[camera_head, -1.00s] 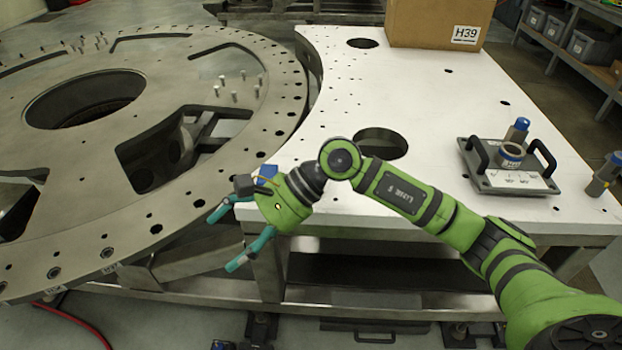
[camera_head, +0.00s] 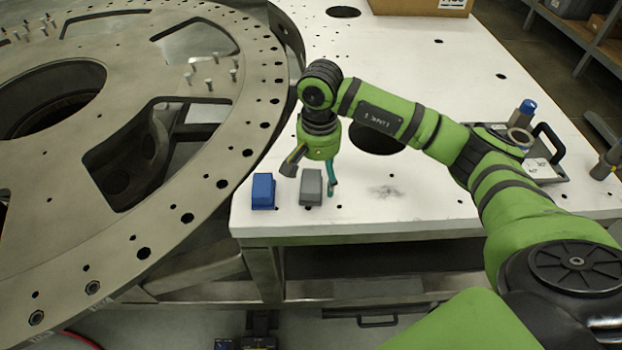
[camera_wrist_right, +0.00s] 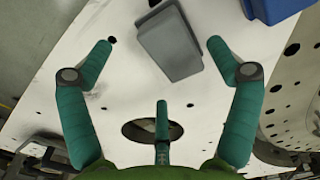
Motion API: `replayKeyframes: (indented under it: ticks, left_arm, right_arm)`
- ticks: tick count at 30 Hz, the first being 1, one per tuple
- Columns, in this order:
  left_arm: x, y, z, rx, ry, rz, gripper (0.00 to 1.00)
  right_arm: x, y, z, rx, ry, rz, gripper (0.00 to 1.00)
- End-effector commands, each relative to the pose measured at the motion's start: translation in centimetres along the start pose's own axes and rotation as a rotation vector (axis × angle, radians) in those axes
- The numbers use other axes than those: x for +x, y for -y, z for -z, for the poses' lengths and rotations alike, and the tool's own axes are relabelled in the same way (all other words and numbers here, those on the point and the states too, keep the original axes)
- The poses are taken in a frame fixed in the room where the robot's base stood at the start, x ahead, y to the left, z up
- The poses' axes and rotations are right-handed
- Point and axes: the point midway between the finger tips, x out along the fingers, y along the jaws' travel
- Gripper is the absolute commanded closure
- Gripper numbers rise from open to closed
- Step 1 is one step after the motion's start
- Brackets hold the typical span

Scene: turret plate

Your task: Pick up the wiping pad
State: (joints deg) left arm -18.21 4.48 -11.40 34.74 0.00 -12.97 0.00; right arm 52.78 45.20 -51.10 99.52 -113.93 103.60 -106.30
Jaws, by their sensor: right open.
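A grey block (camera_head: 311,187), which may be the wiping pad, lies on the white table near its front left corner. A blue block (camera_head: 263,190) lies just left of it, with a gap between them. My right gripper (camera_head: 311,176) points down at the grey block, its fingers open and spread around it in the head view. In the right wrist view the grey block (camera_wrist_right: 170,44) shows ahead, between the two outer fingertips, with the blue block (camera_wrist_right: 270,9) to its right. I cannot tell whether any finger touches it. My left gripper is not in view.
The large metal turret plate (camera_head: 215,155) borders the white table (camera_head: 430,207) on the left. A dark smudge (camera_head: 386,192) marks the table right of the grey block. A fixture with black handles (camera_head: 547,145) stands at the right. A cardboard box (camera_head: 420,6) is at the back.

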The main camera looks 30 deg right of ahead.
Motion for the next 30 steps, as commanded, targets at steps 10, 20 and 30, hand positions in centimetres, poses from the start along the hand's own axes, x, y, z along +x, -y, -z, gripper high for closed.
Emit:
replayKeyframes:
  ticks: [10,20,30]
  left_arm:
    - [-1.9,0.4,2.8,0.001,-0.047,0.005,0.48]
    - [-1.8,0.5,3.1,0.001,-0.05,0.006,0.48]
    - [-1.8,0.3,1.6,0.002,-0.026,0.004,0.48]
  right_arm:
    - [3.2,0.2,-0.2,-0.001,0.001,0.0,0.1]
    - [3.2,0.2,-0.2,-0.001,0.001,0.001,0.73]
    - [3.2,0.2,-0.2,0.0,0.001,0.0,0.74]
